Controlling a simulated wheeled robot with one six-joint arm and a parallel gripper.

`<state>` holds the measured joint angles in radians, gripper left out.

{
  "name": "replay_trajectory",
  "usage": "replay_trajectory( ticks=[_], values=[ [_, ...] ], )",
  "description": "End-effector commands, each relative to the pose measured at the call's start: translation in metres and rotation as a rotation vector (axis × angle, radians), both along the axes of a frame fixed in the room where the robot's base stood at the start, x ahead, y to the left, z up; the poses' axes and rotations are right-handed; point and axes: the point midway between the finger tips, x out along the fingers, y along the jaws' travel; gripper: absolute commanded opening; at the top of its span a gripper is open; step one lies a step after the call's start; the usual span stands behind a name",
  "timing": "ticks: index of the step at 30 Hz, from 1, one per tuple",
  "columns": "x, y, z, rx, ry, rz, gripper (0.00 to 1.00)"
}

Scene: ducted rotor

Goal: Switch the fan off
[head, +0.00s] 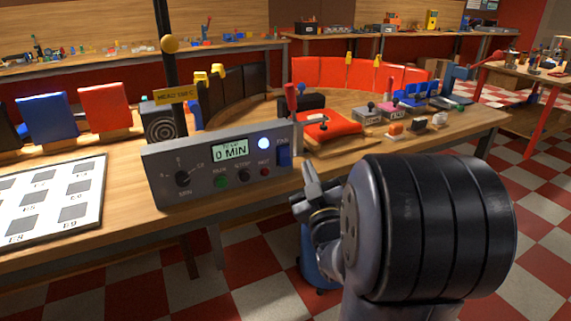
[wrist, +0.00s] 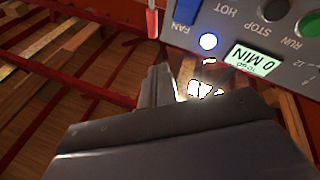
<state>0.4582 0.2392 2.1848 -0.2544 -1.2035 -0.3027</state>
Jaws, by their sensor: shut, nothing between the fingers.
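A grey control box (head: 222,180) stands at the table's front edge. At its right end is a blue switch (head: 284,155) labelled FAN, with a lit blue-white lamp (head: 264,143) left of it. The display (head: 230,150) reads 0 MIN. In the wrist view the box appears upside down, with the blue switch (wrist: 187,11) at the top, partly cut off, and the lamp (wrist: 208,41) lit. My gripper (head: 308,180) is shut and empty, in front of the box's right end and a little below the switch. Its fingers (wrist: 173,84) appear apart from the switch in the wrist view.
Below the display are a dial (head: 182,178), a green RUN button (head: 222,182), a STOP button and a red HOT lamp. A red-handled lever (head: 291,97) rises behind the switch. A white marked board (head: 50,200) lies left.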

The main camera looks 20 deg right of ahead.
Motion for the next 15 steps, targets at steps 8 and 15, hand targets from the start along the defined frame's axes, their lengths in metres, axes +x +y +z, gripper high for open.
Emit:
replay_trajectory(
  ticks=[8, 15],
  values=[
    [0.031, 0.001, -0.016, 0.002, 0.003, 0.001, 0.00],
    [0.060, 0.003, -0.032, 0.000, -0.001, 0.002, 0.00]
  ],
)
